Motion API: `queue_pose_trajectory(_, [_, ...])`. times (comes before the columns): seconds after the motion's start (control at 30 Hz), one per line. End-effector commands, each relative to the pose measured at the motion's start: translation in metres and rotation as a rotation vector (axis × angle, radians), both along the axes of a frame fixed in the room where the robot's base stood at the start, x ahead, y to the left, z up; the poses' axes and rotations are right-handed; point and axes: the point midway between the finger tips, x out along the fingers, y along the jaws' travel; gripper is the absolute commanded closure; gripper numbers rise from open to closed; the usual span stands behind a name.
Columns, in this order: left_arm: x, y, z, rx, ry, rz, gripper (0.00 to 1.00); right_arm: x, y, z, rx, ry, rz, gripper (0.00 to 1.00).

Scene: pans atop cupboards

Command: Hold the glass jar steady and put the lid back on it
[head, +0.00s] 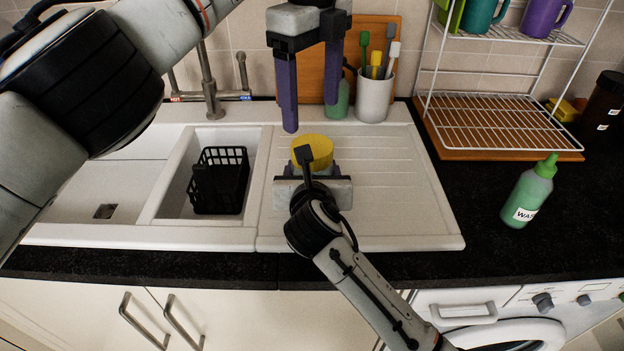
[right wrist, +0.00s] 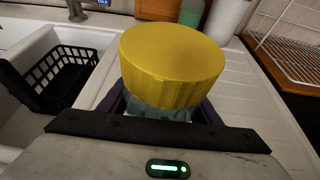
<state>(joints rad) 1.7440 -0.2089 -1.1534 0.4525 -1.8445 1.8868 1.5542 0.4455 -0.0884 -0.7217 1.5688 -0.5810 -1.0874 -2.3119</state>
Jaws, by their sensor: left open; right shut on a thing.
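The yellow lid (head: 314,150) sits on top of the glass jar on the ribbed drainer; it fills the middle of the right wrist view (right wrist: 172,62). Only a strip of the jar's clear glass (right wrist: 158,108) shows beneath the lid. I cannot tell whether the lid is fully seated. My right gripper (head: 313,177) is shut on the jar from the front, its purple fingers on both sides below the lid. My left gripper (head: 311,117) is open and empty, pointing down above and just behind the lid, apart from it.
A sink with a black basket (head: 219,181) lies left of the drainer (head: 410,215). Behind stand a cup of brushes (head: 374,97), a green bottle (head: 339,100) and a tap (head: 209,90). A wire rack (head: 490,115) and green squeeze bottle (head: 528,193) are at right. The drainer's right side is clear.

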Motion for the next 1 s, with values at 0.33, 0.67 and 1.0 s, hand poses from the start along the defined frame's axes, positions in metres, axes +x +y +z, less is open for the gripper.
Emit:
queue_pose_trajectory(0.33, [0.0,0.0,0.0,0.0,0.002,0.572,0.27,0.0,0.0,-0.001,-0.001,0.003,-0.001,1.0])
queue_pose_trajectory(0.67, [0.0,0.0,0.0,0.0,0.002,0.673,0.27,0.0,0.0,-0.001,-0.001,0.003,-0.001,1.0])
queue_pose_trajectory(1.0, [0.0,0.0,-0.012,0.001,0.004,0.67,0.27,0.0,0.0,-0.001,-0.001,0.003,-0.001,1.0])
